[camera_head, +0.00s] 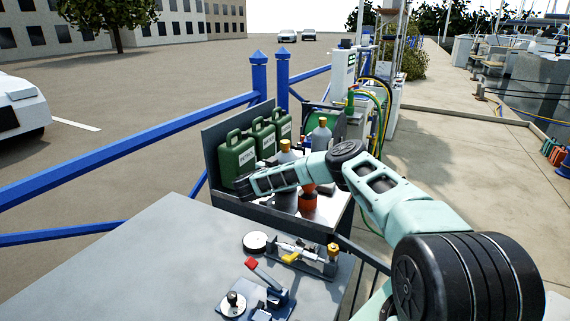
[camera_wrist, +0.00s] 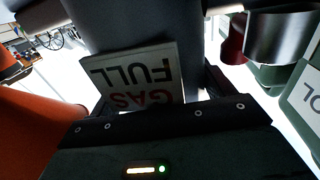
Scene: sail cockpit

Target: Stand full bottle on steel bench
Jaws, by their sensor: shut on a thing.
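My gripper (camera_wrist: 150,92) is shut on a grey bottle (camera_wrist: 128,32) in the wrist view. Its white label (camera_wrist: 138,74) reads "GAS FULL" upside down in that picture. In the head view my gripper (camera_head: 262,183) is at the rack of bottles and cans. A grey bottle with a brass top (camera_head: 286,151) shows just behind my wrist, partly hidden by it. Whether its base touches the rack cannot be told. A grey metal bench (camera_head: 120,255) is in the foreground, with bare surface on its left.
Several green cans (camera_head: 237,157) stand in the rack (camera_head: 212,142). Another grey bottle (camera_head: 321,136) and an orange one (camera_head: 308,203) are close by. A clamp tool (camera_head: 262,290), a round gauge (camera_head: 256,242) and a small fitting (camera_head: 300,253) lie on the bench's right. A blue railing (camera_head: 125,150) runs behind.

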